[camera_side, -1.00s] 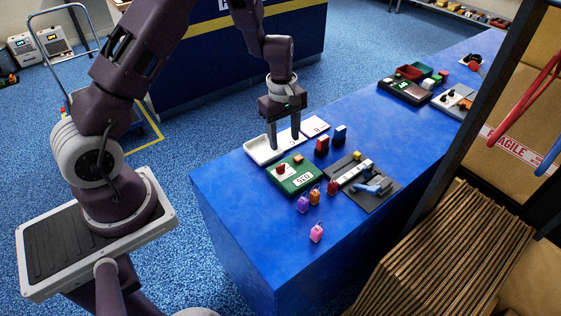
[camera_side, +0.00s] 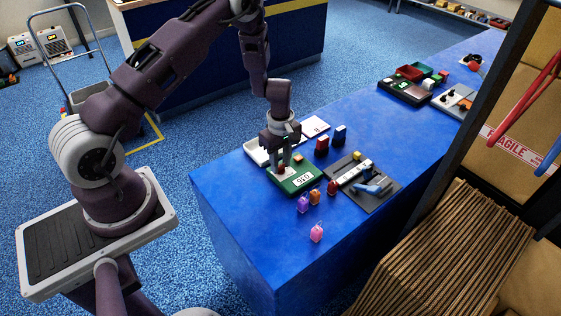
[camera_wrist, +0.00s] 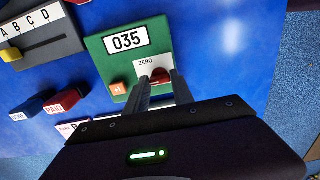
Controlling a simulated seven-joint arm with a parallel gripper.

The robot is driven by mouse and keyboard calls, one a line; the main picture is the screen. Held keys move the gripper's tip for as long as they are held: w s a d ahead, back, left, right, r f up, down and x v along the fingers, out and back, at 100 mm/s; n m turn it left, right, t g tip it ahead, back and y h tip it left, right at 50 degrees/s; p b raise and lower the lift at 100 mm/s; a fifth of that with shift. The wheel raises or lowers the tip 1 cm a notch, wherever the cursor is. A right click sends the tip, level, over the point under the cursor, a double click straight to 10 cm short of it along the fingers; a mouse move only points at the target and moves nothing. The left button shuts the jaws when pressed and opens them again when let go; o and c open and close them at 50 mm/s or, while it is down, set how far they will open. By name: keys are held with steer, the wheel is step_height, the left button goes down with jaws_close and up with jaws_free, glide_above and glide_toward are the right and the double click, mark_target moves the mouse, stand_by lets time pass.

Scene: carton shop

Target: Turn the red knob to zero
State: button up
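I cannot tell whether the fingers touch the knob. In the side view my gripper (camera_side: 284,164) partly hides the knob. An orange +1 button (camera_wrist: 118,89) is beside the ZERO plate.
A grey slider unit marked with letters (camera_side: 377,189) is next to the green box. Red (camera_side: 322,145) and blue (camera_side: 340,134) blocks stand behind.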

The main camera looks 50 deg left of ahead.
jaws_close()
steer(key=m, duration=0.5)
steer(key=shift+m, duration=0.3)
steer(key=m, duration=0.6)
steer(key=shift+m, duration=0.3)
stand_by(0.3)
steer(key=o, duration=0.7)
jaws_free()
